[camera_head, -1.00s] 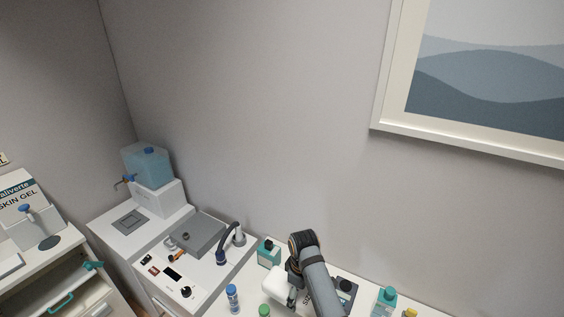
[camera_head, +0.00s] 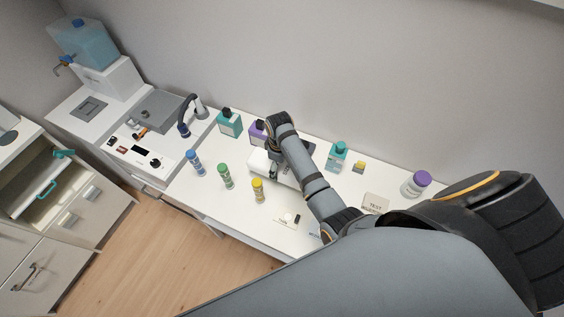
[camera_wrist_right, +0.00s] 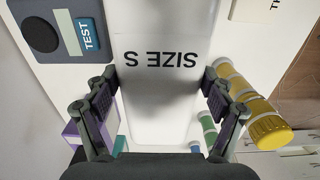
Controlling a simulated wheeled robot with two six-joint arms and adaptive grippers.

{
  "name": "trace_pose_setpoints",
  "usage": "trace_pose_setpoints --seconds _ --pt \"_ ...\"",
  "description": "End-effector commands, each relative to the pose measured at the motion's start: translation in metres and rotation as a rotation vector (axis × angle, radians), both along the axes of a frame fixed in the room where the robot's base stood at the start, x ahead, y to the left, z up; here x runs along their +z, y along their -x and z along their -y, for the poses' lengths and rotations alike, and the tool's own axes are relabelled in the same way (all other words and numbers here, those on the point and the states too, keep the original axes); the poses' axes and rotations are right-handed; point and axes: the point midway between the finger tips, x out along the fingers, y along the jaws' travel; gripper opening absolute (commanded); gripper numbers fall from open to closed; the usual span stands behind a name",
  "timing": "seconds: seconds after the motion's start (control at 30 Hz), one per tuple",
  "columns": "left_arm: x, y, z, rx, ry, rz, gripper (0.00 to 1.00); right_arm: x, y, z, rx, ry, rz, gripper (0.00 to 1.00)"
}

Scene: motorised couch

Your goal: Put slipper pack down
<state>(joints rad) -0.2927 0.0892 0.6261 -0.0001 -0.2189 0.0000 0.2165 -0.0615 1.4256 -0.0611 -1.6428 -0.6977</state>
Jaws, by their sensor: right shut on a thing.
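The slipper pack (camera_wrist_right: 160,60) is a white block marked "SIZE S", upside down in the right wrist view. My right gripper (camera_wrist_right: 162,95) is shut on it, with one finger against each side. In the head view the white pack (camera_head: 260,162) shows beside my right gripper (camera_head: 277,166), low over the back part of the white counter (camera_head: 215,205). The arm hides part of the pack there. I cannot tell whether the pack touches the counter. My left gripper is not in view.
Blue (camera_head: 195,163), green (camera_head: 226,176) and yellow (camera_head: 258,190) tubes stand left of the gripper. A teal bottle (camera_head: 229,122) and a purple one (camera_head: 257,132) stand behind. Another teal bottle (camera_head: 337,157) and a purple-lidded jar (camera_head: 415,184) are to the right. A sink unit is far left.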

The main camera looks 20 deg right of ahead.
Motion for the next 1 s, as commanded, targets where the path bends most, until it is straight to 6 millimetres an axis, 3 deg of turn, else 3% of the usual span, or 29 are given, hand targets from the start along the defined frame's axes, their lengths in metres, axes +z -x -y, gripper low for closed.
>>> trace_pose_setpoints --seconds 0.17,0.4,0.77,0.8,0.93,1.0 --pt "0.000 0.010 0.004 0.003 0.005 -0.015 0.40 -0.008 -0.001 0.000 0.000 0.000 0.001 0.47" --pt "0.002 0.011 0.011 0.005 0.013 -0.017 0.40 -0.044 0.000 0.000 -0.001 -0.001 -0.001 0.47" --pt "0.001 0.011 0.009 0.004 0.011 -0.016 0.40 -0.050 0.000 0.000 -0.001 -0.001 0.001 0.47" --pt "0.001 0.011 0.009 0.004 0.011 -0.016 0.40 -0.051 0.000 0.000 -0.001 -0.001 0.001 0.84" --pt "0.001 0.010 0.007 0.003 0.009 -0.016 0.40 -0.050 0.000 0.000 0.000 -0.001 0.001 1.00" --pt "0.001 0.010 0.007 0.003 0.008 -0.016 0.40 -0.050 0.000 0.000 0.000 -0.001 0.001 1.00"
